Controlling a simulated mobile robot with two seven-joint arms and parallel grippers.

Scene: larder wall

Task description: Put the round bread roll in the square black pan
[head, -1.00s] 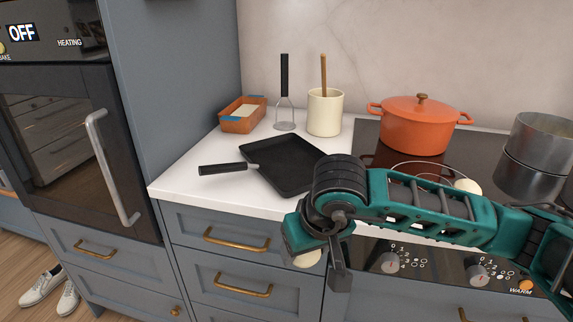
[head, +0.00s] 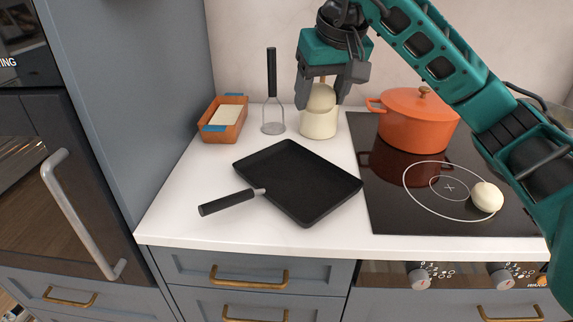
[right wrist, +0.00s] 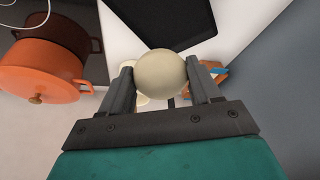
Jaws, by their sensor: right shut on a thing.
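My right gripper (head: 322,92) points down and is shut on a pale, round bread roll (head: 321,98). The roll shows between the two fingers in the right wrist view (right wrist: 161,75). In the head view it is in front of the cream crock, up and to the right of the square black pan (head: 297,182). The pan lies flat and empty on the white counter, its handle (head: 228,202) towards the front left. In the right wrist view part of the pan (right wrist: 165,18) shows beyond the roll. My left gripper is not in view.
A second pale round item (head: 487,197) sits on the black cooktop (head: 395,205). An orange lidded pot (head: 418,122) stands behind it. A cream crock (head: 318,124), an upright masher (head: 273,110) and an orange dish (head: 223,119) line the back. Counter around the pan is clear.

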